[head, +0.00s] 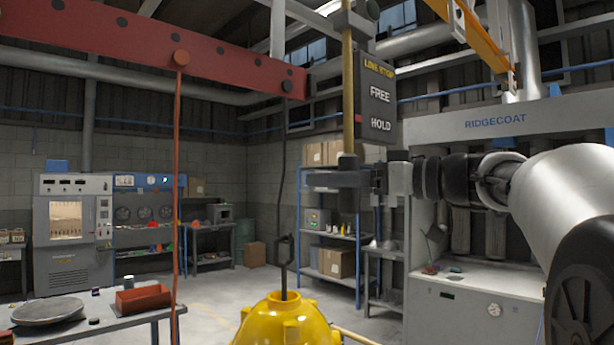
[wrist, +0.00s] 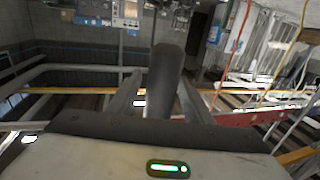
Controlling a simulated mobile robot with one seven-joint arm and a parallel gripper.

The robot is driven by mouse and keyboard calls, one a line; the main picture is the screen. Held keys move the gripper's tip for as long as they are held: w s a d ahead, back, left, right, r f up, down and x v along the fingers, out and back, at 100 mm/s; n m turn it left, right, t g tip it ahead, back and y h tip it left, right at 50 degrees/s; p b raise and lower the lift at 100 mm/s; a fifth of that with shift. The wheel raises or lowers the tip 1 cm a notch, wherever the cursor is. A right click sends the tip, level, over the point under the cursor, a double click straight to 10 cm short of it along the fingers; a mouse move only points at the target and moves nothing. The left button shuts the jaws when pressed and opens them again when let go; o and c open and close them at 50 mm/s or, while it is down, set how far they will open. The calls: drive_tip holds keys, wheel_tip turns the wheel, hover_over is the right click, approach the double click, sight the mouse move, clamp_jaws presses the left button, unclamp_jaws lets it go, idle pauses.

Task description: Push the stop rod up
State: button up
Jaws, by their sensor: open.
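The stop rod (head: 347,85) is a brass-coloured vertical bar with a dark cylindrical grip (head: 347,201) at its lower end. It hangs in front of a grey "LINE STOP" sign (head: 376,98) reading FREE above HOLD. My gripper (head: 338,179) reaches in from the right at the height of the grip, which shows above and below the fingers. In the wrist view the dark grip (wrist: 165,75) stands between the two spread fingers of my gripper (wrist: 160,95). The jaws are open; whether a finger touches the grip cannot be told.
A red beam (head: 130,42) crosses the upper left, with a red cord (head: 177,190) and a dark hooked line (head: 284,250) hanging down. A yellow hood (head: 285,322) is at bottom centre. A Ridgecoat booth (head: 480,275) stands right, a blue shelf (head: 330,230) behind, a table (head: 90,312) lower left.

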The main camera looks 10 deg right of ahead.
drive_tip(key=shift+w+a, duration=0.3)
drive_tip(key=shift+a, duration=0.1)
drive_tip(key=shift+c, duration=0.3)
clamp_jaws()
wheel_tip(320, 180, up, 3)
drive_tip(key=shift+r, duration=0.2)
drive_tip(key=shift+o, duration=0.3)
unclamp_jaws()
drive_tip(key=shift+f, duration=0.1)
drive_tip(key=b+v, duration=0.1)
drive_tip(key=v, duration=1.6)
drive_tip(key=shift+s+d+b, duration=0.2)
drive_tip(key=shift+b, duration=0.15)
